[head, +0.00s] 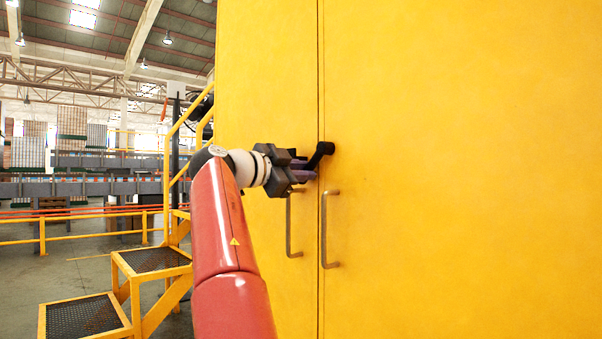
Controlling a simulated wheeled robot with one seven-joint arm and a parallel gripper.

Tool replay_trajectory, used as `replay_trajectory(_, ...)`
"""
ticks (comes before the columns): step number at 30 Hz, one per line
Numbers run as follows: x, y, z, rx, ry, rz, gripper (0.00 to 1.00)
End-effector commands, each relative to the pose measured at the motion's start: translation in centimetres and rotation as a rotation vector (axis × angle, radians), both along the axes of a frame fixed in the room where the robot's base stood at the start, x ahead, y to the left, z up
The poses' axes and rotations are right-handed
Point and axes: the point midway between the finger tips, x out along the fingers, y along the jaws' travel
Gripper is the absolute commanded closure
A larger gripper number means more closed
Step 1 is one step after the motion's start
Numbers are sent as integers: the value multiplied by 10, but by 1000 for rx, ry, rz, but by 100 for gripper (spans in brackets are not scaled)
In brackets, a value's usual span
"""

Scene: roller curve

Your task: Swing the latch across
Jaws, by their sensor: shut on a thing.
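A black latch (322,152) sits on the yellow cabinet (450,120), at the seam between its two doors. The latch's pivot end is just right of the seam, and its arm slants down and left across the seam. My gripper (306,172) is at the left, lower end of the latch, shut on it. The fingers and the gripper body hide the latch's far end. Two metal bar handles stand below: the left handle (289,228) and the right handle (324,232), one on each side of the seam. Both doors look closed.
Yellow steps (150,262) with dark treads and a handrail stand left of the cabinet. A yellow railing (75,233) and conveyor lines lie further left. My red arm covers the lower left of the cabinet. The cabinet face to the right is clear.

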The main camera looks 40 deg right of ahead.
Motion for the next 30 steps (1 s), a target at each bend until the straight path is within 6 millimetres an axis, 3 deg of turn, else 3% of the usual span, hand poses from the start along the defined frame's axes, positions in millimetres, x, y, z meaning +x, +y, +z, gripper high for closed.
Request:
replay_trajectory(12,0,0,1,0,-6,1,100)
replay_trajectory(13,0,0,1,0,-6,1,78)
replay_trajectory(17,0,0,1,0,-6,1,61)
replay_trajectory(30,0,0,0,-1,4,2,60)
